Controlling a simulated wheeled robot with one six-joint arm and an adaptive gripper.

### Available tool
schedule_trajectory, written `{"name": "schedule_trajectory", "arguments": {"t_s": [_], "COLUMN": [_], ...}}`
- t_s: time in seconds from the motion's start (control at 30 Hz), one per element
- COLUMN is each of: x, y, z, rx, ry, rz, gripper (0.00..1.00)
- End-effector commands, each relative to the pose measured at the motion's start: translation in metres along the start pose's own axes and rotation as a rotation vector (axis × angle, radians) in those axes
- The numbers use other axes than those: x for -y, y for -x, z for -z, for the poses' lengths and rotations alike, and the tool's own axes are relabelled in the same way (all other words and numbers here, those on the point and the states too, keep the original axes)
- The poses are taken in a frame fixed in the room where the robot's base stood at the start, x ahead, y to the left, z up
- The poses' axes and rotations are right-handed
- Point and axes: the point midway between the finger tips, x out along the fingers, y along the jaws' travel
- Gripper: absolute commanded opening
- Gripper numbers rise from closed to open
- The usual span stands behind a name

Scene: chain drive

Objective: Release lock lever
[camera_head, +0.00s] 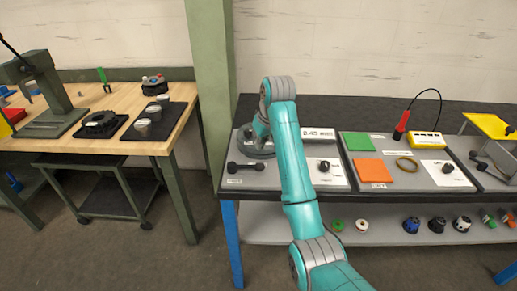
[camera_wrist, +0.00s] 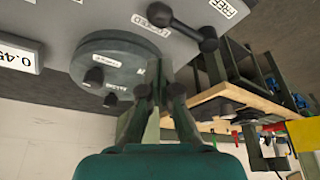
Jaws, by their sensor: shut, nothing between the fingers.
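The lock lever (camera_wrist: 185,27) is a black bar with a rounded knob at each end, in the upper middle of the wrist view. A LOCKED label (camera_wrist: 150,25) and a FREE label (camera_wrist: 223,8) lie either side of it. In the head view the lever (camera_head: 246,167) lies on the left of the grey panel. A round grey disc (camera_wrist: 105,55) with dark knobs sits beside it. My gripper (camera_wrist: 161,88) is shut and empty, its fingertips beside the disc edge and apart from the lever. In the head view my arm hides the gripper.
The grey panel (camera_head: 332,183) sits on a dark bench, with a small black knob (camera_head: 324,166) right of my arm. Further right are a green square (camera_head: 357,142), an orange square (camera_head: 373,171) and a yellow box (camera_head: 425,139). A wooden bench (camera_head: 160,150) stands left.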

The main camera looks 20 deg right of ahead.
Motion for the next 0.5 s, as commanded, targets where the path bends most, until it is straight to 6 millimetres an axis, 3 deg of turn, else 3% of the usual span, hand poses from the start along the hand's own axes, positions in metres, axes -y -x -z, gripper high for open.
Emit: {"name": "schedule_trajectory", "arguments": {"t_s": [0.3, 0.5], "x": [0.000, 0.000], "y": [-0.053, -0.079], "z": [-0.001, -0.001], "rx": [0.003, 0.002], "ry": [0.000, 0.000], "rz": [0.001, 0.001], "gripper": [0.00, 0.00]}}
